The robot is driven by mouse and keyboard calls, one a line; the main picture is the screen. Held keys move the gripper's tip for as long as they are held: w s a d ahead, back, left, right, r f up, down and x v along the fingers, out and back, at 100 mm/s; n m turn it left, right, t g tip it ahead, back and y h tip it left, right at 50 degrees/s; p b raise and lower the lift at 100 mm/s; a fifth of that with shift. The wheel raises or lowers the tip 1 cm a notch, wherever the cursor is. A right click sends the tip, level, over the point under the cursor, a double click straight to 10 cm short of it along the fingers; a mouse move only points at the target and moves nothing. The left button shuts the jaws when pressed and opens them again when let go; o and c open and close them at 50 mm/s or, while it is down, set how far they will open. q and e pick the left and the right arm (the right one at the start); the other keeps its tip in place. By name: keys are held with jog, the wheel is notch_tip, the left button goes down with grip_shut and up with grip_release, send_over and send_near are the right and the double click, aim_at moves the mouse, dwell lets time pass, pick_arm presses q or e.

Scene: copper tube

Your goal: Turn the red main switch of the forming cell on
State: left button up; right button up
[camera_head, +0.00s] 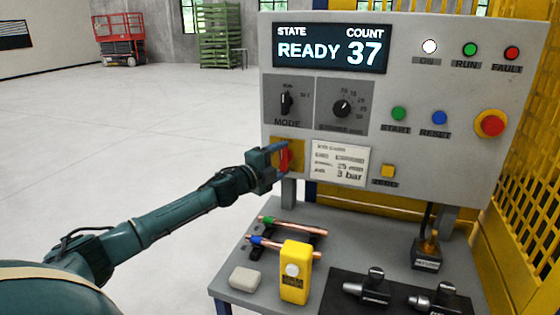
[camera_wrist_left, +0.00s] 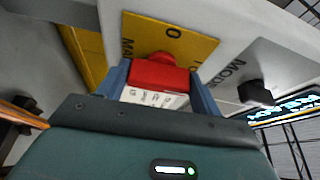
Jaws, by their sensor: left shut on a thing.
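The red main switch (camera_head: 284,159) sits on a yellow plate at the lower left of the grey control panel, partly hidden by my left gripper (camera_head: 277,156). In the left wrist view its red handle (camera_wrist_left: 159,73) lies between the two blue fingers of the left gripper (camera_wrist_left: 160,80), which is shut on it. The yellow plate (camera_wrist_left: 185,40) there bears a 0 mark and part of another mark. The handle's exact angle is hard to tell. The panel display (camera_head: 330,47) reads READY and 37, and the ON lamp (camera_head: 430,46) is bright white. My right gripper is not in view.
The mode knob (camera_head: 286,102) and a second dial (camera_head: 342,108) are just above the switch. A red stop button (camera_head: 490,124) is at the panel's right. Below, the grey table (camera_head: 235,275) holds copper tubes (camera_head: 285,250), a yellow device (camera_head: 295,272) and tooling.

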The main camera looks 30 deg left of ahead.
pick_arm(q)
jog(key=shift+m, duration=0.4)
jog(key=o, duration=1)
jog(key=shift+s+a+f, duration=0.1)
jog(key=shift+s+f, duration=0.05)
jog(key=shift+s, duration=0.25)
jog(key=shift+s+a+b, duration=0.3)
jog(key=shift+s+b, duration=0.7)
jog(key=shift+s, duration=1.05)
jog(key=shift+s+a+b, duration=0.35)
jog(key=shift+s+b, duration=0.6)
jog(key=shift+s, duration=1.05)
jog(key=shift+s+a+b, duration=0.3)
jog(key=shift+s+b, duration=0.7)
jog(key=shift+s, duration=1.05)
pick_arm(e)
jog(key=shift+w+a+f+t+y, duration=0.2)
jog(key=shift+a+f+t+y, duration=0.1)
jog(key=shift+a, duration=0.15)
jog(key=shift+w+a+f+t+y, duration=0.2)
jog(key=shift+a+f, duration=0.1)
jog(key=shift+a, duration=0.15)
pick_arm(q)
jog(key=shift+r, duration=0.2)
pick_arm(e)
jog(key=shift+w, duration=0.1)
